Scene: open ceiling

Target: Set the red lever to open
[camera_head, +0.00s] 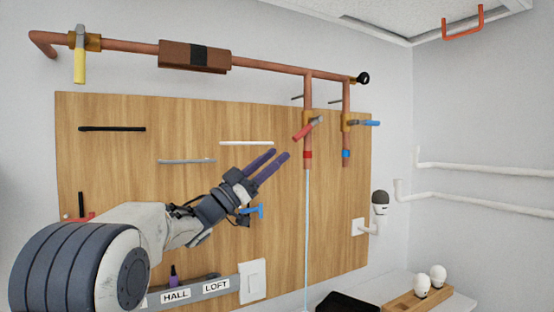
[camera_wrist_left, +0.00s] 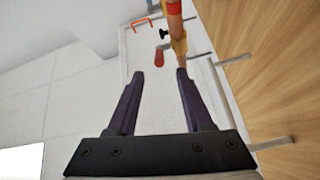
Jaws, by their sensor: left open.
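The red lever (camera_head: 303,131) sits on a brass valve on the left of two vertical copper pipes, its handle slanting down to the left, out from the pipe. A red band (camera_head: 307,155) rings the pipe below it, and a thin pale-blue stream (camera_head: 306,230) runs down from the pipe's end. My left gripper (camera_head: 280,154) is open and empty, its purple fingers pointing up and right, below and left of the lever. In the left wrist view the red lever (camera_wrist_left: 159,57) shows beyond the open fingers, apart from them, beside the brass valve (camera_wrist_left: 179,44). My right gripper is not in view.
A blue lever (camera_head: 365,123) is on the neighbouring pipe to the right. A yellow lever (camera_head: 79,65) hangs at the far left. The wooden board (camera_head: 120,180) carries several bars and a light switch (camera_head: 252,281). A wooden rack (camera_head: 400,301) with white bulbs stands lower right.

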